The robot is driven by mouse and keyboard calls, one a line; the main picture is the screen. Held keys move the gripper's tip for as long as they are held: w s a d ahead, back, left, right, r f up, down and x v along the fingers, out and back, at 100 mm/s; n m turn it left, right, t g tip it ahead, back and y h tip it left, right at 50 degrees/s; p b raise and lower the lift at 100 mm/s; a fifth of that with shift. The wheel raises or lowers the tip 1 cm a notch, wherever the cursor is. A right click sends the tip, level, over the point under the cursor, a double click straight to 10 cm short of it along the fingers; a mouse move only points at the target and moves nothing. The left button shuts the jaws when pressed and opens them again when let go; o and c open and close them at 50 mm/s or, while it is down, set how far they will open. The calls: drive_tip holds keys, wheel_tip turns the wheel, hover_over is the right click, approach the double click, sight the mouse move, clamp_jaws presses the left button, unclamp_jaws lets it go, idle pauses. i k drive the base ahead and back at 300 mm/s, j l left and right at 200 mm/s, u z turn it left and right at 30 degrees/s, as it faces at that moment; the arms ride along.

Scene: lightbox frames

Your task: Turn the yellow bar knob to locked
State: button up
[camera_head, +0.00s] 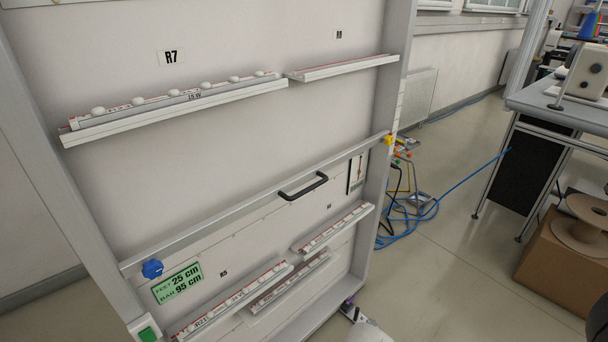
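The yellow bar knob (389,140) is small and sits at the upper right end of a long grey bar (230,213) that slants across the panel in this view. Its exact turn and any lock marking are too small to read. A blue knob (152,269) sits at the bar's lower left end. I cannot make out my gripper; only a white rounded part, perhaps of my arm, shows at the bottom edge, well below the yellow knob. Nothing touches the knob.
Ledges with lamp strips (175,105) project from the panel above and below the bar. A green sign (177,284) reads "FEET 25 cm, BAR 95 cm". Blue cables (440,196) lie on the floor behind the panel's right edge. A bench (570,115) and cardboard box (565,255) stand right.

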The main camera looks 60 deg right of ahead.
sight(389, 139)
drive_tip(key=z, duration=1.55)
